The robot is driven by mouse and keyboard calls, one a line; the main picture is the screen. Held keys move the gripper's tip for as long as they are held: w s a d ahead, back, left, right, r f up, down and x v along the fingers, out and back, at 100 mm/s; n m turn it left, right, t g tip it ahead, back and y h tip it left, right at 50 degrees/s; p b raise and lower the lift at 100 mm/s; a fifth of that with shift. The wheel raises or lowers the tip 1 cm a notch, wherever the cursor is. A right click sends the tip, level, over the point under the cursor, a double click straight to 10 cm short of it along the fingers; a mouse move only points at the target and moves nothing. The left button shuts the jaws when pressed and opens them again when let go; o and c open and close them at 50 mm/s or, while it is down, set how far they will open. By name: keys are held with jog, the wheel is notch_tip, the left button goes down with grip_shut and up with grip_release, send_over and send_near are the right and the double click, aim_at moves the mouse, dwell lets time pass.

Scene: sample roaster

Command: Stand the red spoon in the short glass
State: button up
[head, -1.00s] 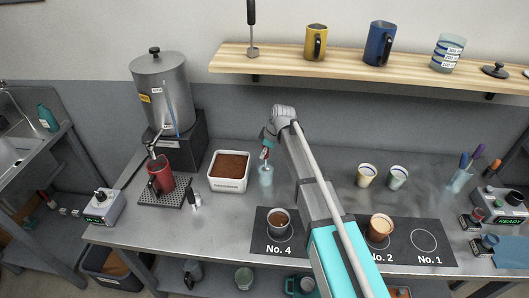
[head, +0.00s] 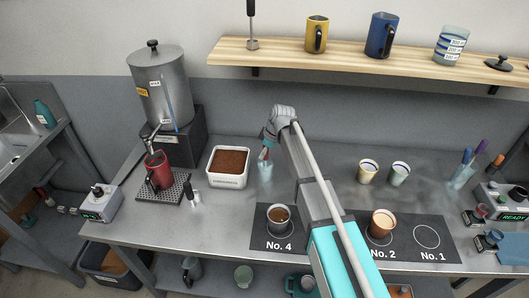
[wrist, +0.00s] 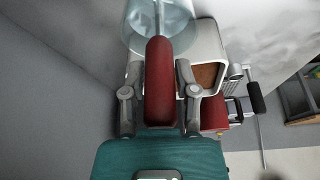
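The red spoon (head: 264,154) is upright in my gripper (head: 266,146), directly over the short glass (head: 265,171), a clear bluish tumbler on the steel counter. In the wrist view, the spoon's thick red handle (wrist: 160,85) lies between the two fingers, which look closed against its sides. My gripper also shows there (wrist: 160,80). The spoon's thin metal stem runs into the outline of the glass (wrist: 178,38). I cannot tell whether the bowl touches the bottom of the glass.
A white container of brown grounds (head: 228,166) stands close left of the glass. A red mug (head: 158,171) sits under the urn at left. Two cups (head: 368,172) stand to the right. A black mat (head: 400,240) with cups lies in front. A wooden shelf (head: 290,55) hangs above.

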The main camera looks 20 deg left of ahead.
jog(key=shift+o, duration=1.3)
jog(key=shift+r, duration=0.2)
notch_tip(320, 180, up, 13)
jog(key=p, duration=1.3)
jog(key=shift+w+d+f+b, duration=0.1)
jog(key=shift+d+f+b, duration=0.1)
jog(key=shift+f+b, duration=0.35)
jog(key=shift+d+f+b, duration=0.2)
jog(key=shift+f+b, duration=0.2)
jog(key=shift+f, duration=0.2)
jog(key=shift+d+f, duration=0.15)
jog(key=shift+f, duration=0.1)
jog(key=shift+f, duration=0.1)
